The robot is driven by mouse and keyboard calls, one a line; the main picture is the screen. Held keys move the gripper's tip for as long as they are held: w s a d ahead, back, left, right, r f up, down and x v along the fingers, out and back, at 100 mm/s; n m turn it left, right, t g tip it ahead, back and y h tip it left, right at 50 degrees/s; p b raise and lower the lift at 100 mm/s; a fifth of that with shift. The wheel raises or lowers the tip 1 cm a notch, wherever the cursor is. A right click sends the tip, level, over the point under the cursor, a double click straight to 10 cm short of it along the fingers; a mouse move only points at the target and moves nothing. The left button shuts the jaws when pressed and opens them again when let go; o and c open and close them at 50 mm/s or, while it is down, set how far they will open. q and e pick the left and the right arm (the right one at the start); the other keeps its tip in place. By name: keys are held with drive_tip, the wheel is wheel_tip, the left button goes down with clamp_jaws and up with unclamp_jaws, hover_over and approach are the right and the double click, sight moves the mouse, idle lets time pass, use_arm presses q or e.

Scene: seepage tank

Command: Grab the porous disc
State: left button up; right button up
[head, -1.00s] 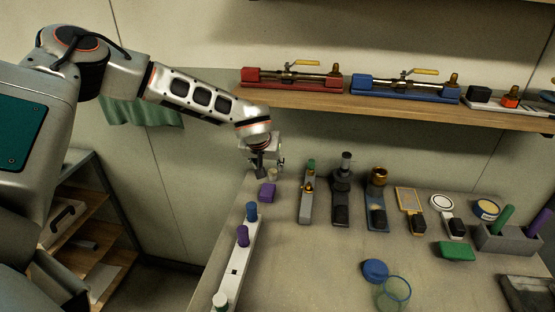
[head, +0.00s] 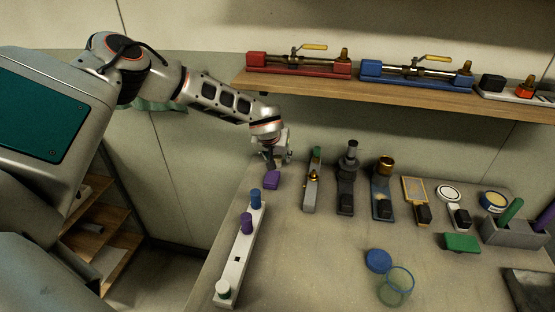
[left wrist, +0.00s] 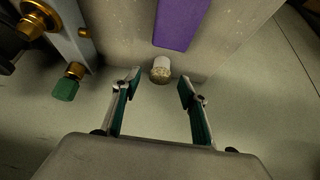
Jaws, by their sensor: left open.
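A small pale cylinder with a grainy beige face (left wrist: 160,70), which looks like the porous disc, sits near the table's edge in the left wrist view. It is beyond and between the fingertips of my left gripper (left wrist: 157,87), which is open, with no finger visibly touching it. In the head view my left gripper (head: 276,161) is at the table's far left corner, just behind a purple block (head: 272,179). I cannot make out the cylinder there. The purple block also shows in the left wrist view (left wrist: 182,22). My right gripper is not in view.
A grey stand with a brass fitting (head: 312,186) and several other instruments stand to the right. A white rack (head: 237,262) holds capped plugs in front. A wooden shelf (head: 300,88) runs above. The middle of the table (head: 315,245) is clear.

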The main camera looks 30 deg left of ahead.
use_arm(q)
drive_tip(key=c, duration=1)
drive_tip(key=shift+r, duration=0.1)
